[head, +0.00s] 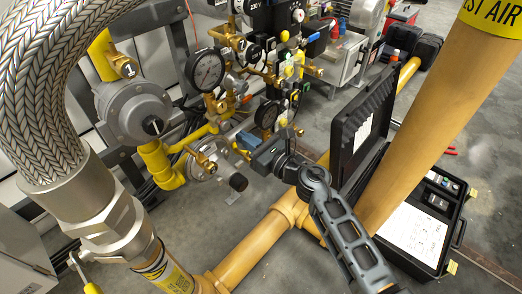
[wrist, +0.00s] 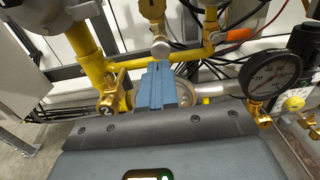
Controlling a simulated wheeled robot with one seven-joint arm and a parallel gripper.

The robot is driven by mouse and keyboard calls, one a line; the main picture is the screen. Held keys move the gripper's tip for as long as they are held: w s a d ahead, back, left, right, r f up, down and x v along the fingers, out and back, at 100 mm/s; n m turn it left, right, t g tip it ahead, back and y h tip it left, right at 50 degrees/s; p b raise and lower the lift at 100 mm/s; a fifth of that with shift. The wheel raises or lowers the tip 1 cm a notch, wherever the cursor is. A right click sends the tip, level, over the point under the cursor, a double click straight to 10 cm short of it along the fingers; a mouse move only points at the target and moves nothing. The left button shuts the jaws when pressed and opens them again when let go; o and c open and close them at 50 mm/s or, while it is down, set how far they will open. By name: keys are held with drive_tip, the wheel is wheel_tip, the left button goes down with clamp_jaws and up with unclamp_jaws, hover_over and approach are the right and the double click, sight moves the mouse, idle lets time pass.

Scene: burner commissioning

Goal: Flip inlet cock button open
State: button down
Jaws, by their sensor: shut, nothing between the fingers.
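My gripper (head: 240,144) is shut and empty, its blue fingers pointing into the yellow and brass pipework. In the wrist view the fingers (wrist: 160,72) are together, their tips just below a round silver knob (wrist: 160,47) on a brass fitting (wrist: 153,12). Contact with the knob cannot be told. A brass cock (wrist: 112,88) is on the yellow pipe left of the fingers; a brass fitting (head: 205,160) also shows left of my gripper in the head view. No label shows which one is the inlet cock, and its button's position cannot be told.
A pressure gauge (wrist: 272,73) is right of the fingers. A grey regulator (head: 133,108) and braided hose (head: 40,80) stand left in the head view. A yellow pipe (head: 255,245) runs below my arm.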

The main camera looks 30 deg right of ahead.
sight(227, 127)
drive_tip(key=shift+b+x, duration=0.4)
drive_tip(key=shift+x, duration=1.7)
